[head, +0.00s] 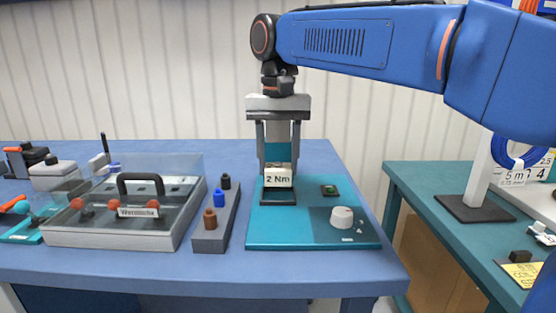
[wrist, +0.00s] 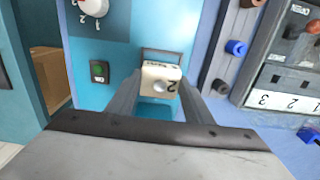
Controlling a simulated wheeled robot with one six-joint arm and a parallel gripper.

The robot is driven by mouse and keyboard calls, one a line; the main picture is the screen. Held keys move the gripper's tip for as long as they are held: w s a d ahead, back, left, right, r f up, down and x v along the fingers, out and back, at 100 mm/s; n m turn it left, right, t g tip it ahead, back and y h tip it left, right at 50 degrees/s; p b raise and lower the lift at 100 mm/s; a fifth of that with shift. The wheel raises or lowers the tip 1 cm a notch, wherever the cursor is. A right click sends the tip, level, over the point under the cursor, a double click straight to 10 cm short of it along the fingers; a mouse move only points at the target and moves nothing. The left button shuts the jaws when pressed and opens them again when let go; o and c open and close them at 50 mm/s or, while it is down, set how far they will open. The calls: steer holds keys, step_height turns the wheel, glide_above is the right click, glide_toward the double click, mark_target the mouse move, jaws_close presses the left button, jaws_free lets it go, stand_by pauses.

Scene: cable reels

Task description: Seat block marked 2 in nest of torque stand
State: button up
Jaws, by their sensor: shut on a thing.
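The cream block marked 2 (head: 278,178) is upright between the fingers of my gripper (head: 277,168), with "2 Nm" facing the head camera. In the wrist view the block (wrist: 160,80) shows a round dimple and a "2", and my gripper (wrist: 160,92) is shut on its sides. The torque stand (head: 310,232) is a teal plate on the blue bench. A dark grey frame (head: 278,198), which looks like its nest, lies under the block; its edge shows in the wrist view (wrist: 162,55). Whether the block touches the nest cannot be told.
On the stand's right are a green button (head: 330,189) and a white knob (head: 342,217). A grey strip with several pegs (head: 212,235) stands close on the left. Beyond it is a clear-lidded case (head: 120,235). A second teal bench (head: 430,190) stands right, across a gap.

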mark_target(278, 167)
steer(key=shift+s, duration=0.2)
steer(key=shift+f, duration=0.15)
stand_by(0.6)
steer(key=shift+f, duration=0.7)
steer(key=shift+f, duration=0.1)
steer(key=shift+f, duration=0.8)
steer(key=o, duration=1.2)
